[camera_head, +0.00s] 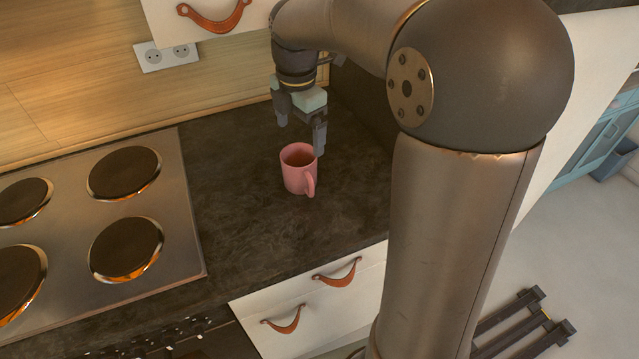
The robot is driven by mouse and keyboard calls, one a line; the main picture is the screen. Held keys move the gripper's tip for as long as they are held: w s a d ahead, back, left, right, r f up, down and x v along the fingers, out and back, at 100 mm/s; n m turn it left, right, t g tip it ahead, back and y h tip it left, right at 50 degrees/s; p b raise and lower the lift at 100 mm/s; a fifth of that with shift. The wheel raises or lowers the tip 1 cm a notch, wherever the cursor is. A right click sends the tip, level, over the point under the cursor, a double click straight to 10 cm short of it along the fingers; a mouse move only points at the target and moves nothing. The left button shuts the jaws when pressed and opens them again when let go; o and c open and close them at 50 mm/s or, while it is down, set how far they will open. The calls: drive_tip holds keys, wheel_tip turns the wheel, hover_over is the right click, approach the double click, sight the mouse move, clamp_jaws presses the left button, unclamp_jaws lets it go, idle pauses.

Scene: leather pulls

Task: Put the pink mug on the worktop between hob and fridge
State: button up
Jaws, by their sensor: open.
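The pink mug (298,170) stands upright on the dark worktop (235,215), to the right of the hob (192,215). Its handle points toward the front right. My gripper (301,138) is above and behind the mug in the picture, pointing down. Its two fingers are apart with nothing between them. The right fingertip appears close to the mug's rim; I cannot tell whether it touches. My arm hides the right end of the worktop, and the fridge is not clearly identifiable.
A wall socket (166,56) is on the wooden back wall. A white upper cabinet (170,22) with a leather pull hangs above. White drawers (325,300) with leather pulls are below the worktop. Bare worktop surrounds the mug.

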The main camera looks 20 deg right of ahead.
drive_tip(key=s+f+m, duration=0.4)
drive_tip(key=s+m, duration=0.7)
drive_tip(key=s+f+m, duration=0.4)
drive_tip(key=s+m, duration=0.7)
drive_tip(key=shift+s+a+f, duration=0.2)
drive_tip(key=shift+s+a, duration=0.1)
drive_tip(key=shift+s, duration=0.05)
